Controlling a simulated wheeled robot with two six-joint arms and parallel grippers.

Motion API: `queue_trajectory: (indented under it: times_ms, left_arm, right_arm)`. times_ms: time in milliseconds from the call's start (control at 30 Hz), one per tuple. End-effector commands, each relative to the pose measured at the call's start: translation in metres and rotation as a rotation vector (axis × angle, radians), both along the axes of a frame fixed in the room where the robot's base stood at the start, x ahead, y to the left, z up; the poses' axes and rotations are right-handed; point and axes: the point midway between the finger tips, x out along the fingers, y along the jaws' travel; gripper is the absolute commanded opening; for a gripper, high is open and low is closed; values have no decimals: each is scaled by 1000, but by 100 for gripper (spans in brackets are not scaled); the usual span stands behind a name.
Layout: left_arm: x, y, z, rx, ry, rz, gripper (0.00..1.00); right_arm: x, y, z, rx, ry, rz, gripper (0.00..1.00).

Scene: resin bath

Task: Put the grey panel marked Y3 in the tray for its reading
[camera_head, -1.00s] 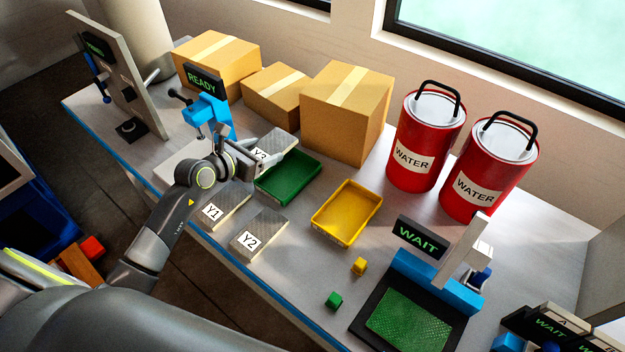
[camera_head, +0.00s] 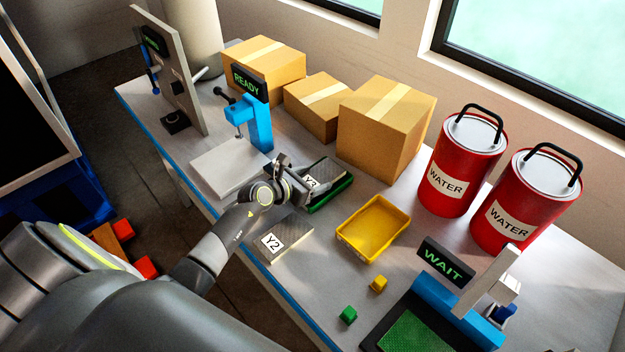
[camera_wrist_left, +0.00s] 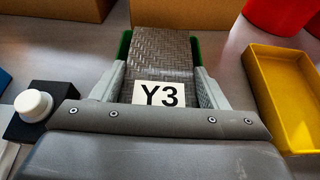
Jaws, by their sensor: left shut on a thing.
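The grey panel marked Y3 (camera_head: 322,171) has a woven-looking surface and a white label. My left gripper (camera_head: 300,183) is shut on it, and in the left wrist view the fingers lie along both sides of the panel (camera_wrist_left: 160,55). The panel is over the green tray (camera_head: 331,201), whose rim shows at both sides of it in the wrist view (camera_wrist_left: 124,45). I cannot tell whether the panel touches the tray floor. The yellow tray (camera_head: 347,247) is empty, to the right. My right gripper is not in view.
The panel marked Y2 (camera_head: 286,238) lies near the front edge. A blue press (camera_head: 258,125) shows READY; another station (camera_head: 448,263) shows WAIT. Cardboard boxes (camera_head: 385,125) and red WATER drums (camera_head: 463,165) stand behind. Small green (camera_head: 348,315) and yellow (camera_head: 379,284) cubes lie in front.

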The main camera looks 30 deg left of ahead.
Motion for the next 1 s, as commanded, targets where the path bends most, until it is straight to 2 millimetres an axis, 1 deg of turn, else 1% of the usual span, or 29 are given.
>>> queue_trajectory:
  times_ms: [200,600,700,733,867,900,1000]
  left_arm:
    - [0,0,1,0,-2,0,39]
    - [0,0,-12,0,-2,1,39]
    - [1,0,-11,0,-2,1,39]
    - [0,0,-11,0,-1,0,70]
    - [0,0,-11,0,-1,0,87]
    - [0,0,-11,0,-1,0,90]
    - [0,0,-11,0,-1,0,90]
  right_arm:
    - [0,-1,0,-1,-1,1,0]
    - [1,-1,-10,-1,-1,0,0]
    - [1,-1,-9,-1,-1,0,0]
    - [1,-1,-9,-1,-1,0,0]
    - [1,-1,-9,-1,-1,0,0]
    - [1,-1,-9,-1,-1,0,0]
    - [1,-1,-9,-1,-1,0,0]
